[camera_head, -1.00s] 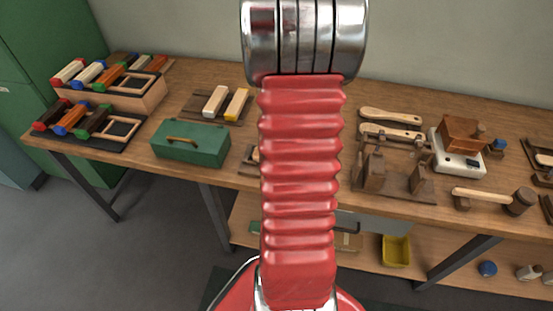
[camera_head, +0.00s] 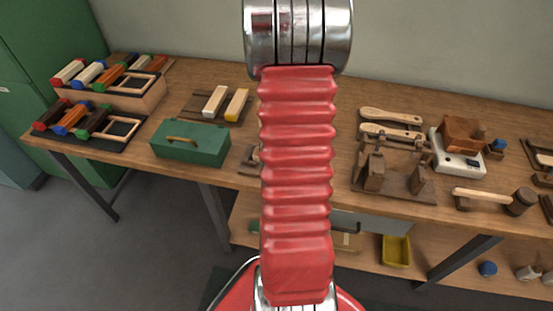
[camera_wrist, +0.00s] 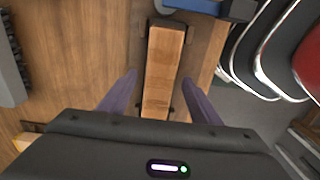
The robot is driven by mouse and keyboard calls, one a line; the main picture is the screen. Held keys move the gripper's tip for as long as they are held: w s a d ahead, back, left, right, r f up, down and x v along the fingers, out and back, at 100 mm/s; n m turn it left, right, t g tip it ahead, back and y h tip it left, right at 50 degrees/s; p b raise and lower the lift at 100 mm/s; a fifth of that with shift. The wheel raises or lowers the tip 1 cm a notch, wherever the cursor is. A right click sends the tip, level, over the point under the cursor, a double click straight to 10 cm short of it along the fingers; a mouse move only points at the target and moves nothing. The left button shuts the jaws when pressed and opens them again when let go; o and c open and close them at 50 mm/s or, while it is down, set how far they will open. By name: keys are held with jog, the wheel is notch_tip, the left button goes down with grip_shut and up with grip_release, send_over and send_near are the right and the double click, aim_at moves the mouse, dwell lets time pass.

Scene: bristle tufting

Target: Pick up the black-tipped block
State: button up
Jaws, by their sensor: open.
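A plain wooden block (camera_wrist: 163,60) lies lengthwise in the wrist view, with a dark tip at its far end. It rests on a dark brown support near the bench edge. My gripper (camera_wrist: 159,80) is open, with one purple-grey finger on each side of the block. Gaps show between fingers and block; I cannot tell their height above it. The block's near end is hidden behind the gripper body. In the head view my red arm hides the gripper and most of this spot; only a piece of a dark support (camera_head: 247,168) shows beside it.
A green toolbox (camera_head: 190,145) and racks of colour-tipped blocks (camera_head: 95,120) stand to the left on the bench. Two pale blocks lie on a dark tray (camera_head: 192,110). Right are a wooden jig (camera_head: 395,180), a white device (camera_head: 455,160) and a mallet (camera_head: 495,197).

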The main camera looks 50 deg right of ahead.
jog(key=shift+c, duration=0.4)
jog(key=c, duration=1.2)
jog(key=shift+o, duration=0.2)
jog(key=shift+r, duration=0.1)
notch_tip(320, 180, up, 10)
dwell(0.3)
